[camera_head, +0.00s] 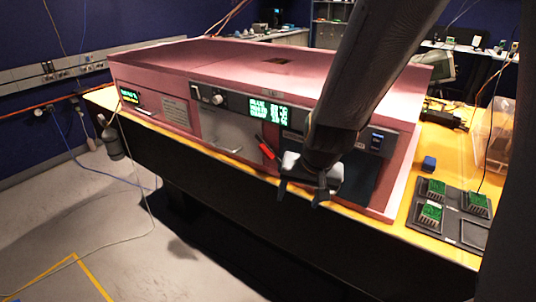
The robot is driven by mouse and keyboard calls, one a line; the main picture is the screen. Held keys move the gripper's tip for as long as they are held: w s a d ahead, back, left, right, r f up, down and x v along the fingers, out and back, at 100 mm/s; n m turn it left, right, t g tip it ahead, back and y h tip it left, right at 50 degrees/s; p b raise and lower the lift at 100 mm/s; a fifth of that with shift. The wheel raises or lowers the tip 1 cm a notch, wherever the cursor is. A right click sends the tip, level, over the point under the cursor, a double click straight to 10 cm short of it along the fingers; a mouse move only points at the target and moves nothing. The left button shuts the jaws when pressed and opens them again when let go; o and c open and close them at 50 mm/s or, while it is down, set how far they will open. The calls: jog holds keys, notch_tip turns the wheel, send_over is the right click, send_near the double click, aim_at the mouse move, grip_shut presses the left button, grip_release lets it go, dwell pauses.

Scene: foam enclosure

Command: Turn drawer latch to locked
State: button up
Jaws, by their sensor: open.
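A red lever (267,148), which looks like the drawer latch, sits tilted on the front of the pink foam enclosure (207,145). Its exact setting is too small to tell. My gripper (301,198) is open and empty in front of the enclosure. It appears just right of and below the lever in the picture, apart from it. My arm hides part of the panel's right side. A pale drawer front (225,133) with a handle is left of the lever.
The enclosure stands on a yellow-topped bench (445,238). A green-lettered display (268,110) and knob (217,99) sit above the drawer. The floor in front is mostly free.

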aim_at(265, 153)
jog(key=w+a+m+t+h+b, duration=0.1)
jog(key=w+a+m+t+h, duration=0.2)
jog(key=w+a+m+t, duration=0.65)
jog(key=s+a+r+m+h+b, duration=0.1)
jog(key=s+a+r+m+h, duration=0.25)
jog(key=h, duration=0.55)
jog(key=shift+t, duration=0.25)
jog(key=shift+w+a+p+x, duration=0.2)
jog(key=shift+p+x, duration=0.15)
jog(key=shift+x, duration=1)
jog(key=shift+w+a+p+x, duration=0.1)
jog(key=shift+a+p+x, duration=0.2)
jog(key=shift+x, duration=1.1)
jog(key=shift+w+a+p+x, duration=0.15)
jog(key=shift+p+x, duration=0.25)
jog(key=shift+x, duration=0.95)
jog(key=shift+r, duration=0.15)
jog(key=c, duration=1)
jog(key=shift+n, duration=0.3)
jog(key=shift+c, duration=0.2)
